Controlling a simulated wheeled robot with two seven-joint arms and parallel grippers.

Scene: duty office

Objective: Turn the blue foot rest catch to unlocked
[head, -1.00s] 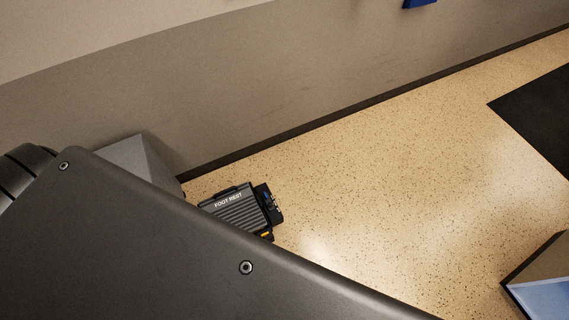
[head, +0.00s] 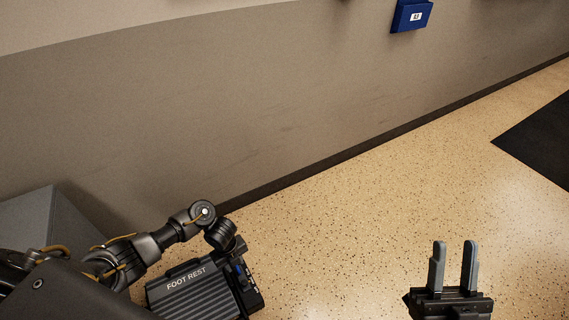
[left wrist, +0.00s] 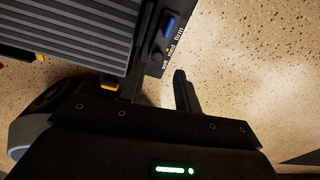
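The foot rest (head: 185,292) is a dark ribbed block on the floor at the lower left of the head view, lettered FOOT REST. A dark side panel bears a blue oblong part (head: 239,269), likely the catch. The left wrist view shows this blue part (left wrist: 168,25) at the top, beside a black knob (left wrist: 157,52) and small lettering that seems to read soft, med, firm. My left gripper (left wrist: 158,88) is close to the panel, apart from the blue part, its fingers spread and empty. In the head view its fingers are hidden. My right gripper (head: 453,266) is open and empty over the floor.
A grey box-like unit (head: 35,225) stands at the left by the wall. A blue box (head: 411,15) with a white label hangs on the wall. A black mat (head: 540,140) lies at the right. The speckled floor between is clear.

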